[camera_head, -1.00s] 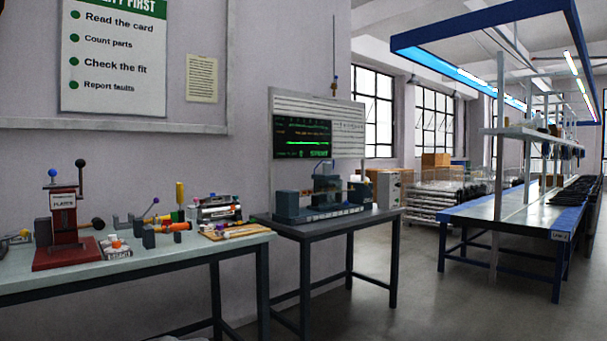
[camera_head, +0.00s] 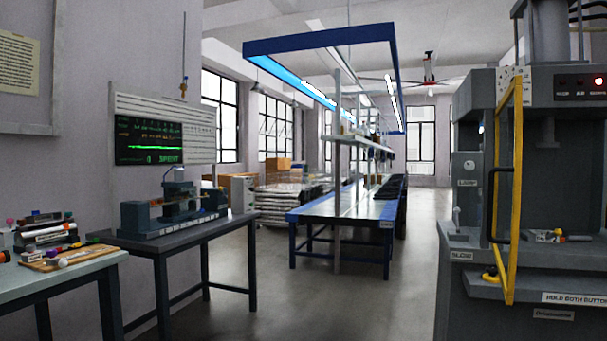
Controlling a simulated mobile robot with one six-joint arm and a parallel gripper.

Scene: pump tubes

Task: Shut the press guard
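The press (camera_head: 558,185) is a large dark grey machine at the right edge of the head view, partly cut off by the frame. Its guard (camera_head: 513,190) is a yellow-framed panel with a dark handle, seen nearly edge-on at the left of the press opening. The guard stands open, swung out toward me. Inside the opening, a small fixture (camera_head: 548,236) with an orange and white part sits on the press bed. My gripper is not in view.
A dark table (camera_head: 185,238) with a bench device (camera_head: 172,208) stands at left, beside a pale bench (camera_head: 65,272) with tools. A blue-edged workbench (camera_head: 345,208) stands farther back. The grey floor (camera_head: 350,305) between the tables and the press is clear.

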